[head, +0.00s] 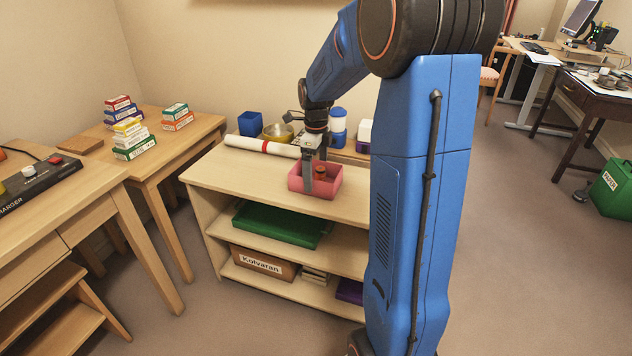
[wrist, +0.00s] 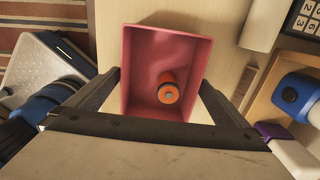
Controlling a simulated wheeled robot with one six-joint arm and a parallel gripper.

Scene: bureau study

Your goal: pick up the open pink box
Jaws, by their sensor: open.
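The open pink box (head: 326,190) stands on the top of a wooden shelf unit in the head view. In the wrist view the box (wrist: 140,62) is seen from above, with an orange and dark cylinder (wrist: 168,88) inside it. My gripper (head: 314,172) is at the box in the head view, pointing down. In the wrist view my gripper (wrist: 160,84) is open, with one finger at the left and one at the right of the box. Whether the fingers touch the walls is unclear.
A white roll with a red band (head: 262,146), a blue cup (head: 250,124), a brass bowl (head: 278,132) and a blue-and-white bottle (head: 338,127) stand behind the box. The shelf top (head: 235,172) left of the box is clear.

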